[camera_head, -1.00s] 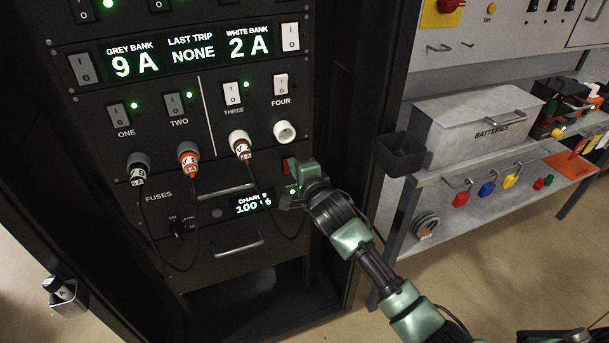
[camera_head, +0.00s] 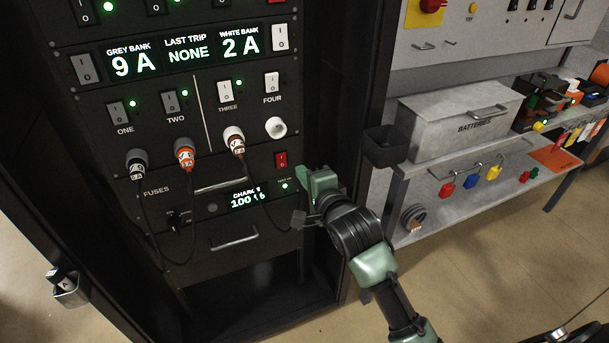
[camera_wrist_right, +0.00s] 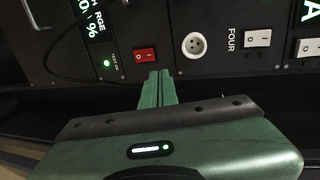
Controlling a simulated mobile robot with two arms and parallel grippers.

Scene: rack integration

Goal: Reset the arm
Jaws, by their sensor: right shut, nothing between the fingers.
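My right gripper (camera_head: 303,176) is shut and empty, just right of the rack's lower panel. In the right wrist view its green fingers (camera_wrist_right: 158,88) are together, pointing at the panel and apart from the red switch. The red rocker switch (camera_head: 281,159) is in full view on the black rack (camera_head: 232,262); it also shows in the right wrist view (camera_wrist_right: 145,55). A green light (camera_head: 285,185) glows below it. The charge display (camera_head: 246,198) reads 100 %. My left gripper is not in view.
Three plugs with cables sit in sockets ONE (camera_head: 136,163), TWO (camera_head: 184,155) and THREE (camera_head: 234,141). Socket FOUR (camera_head: 275,128) is empty. A black bin (camera_head: 385,147) sticks out right of the rack. A bench (camera_head: 408,178) carries a batteries box (camera_head: 460,122). Floor is open in front of the bench.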

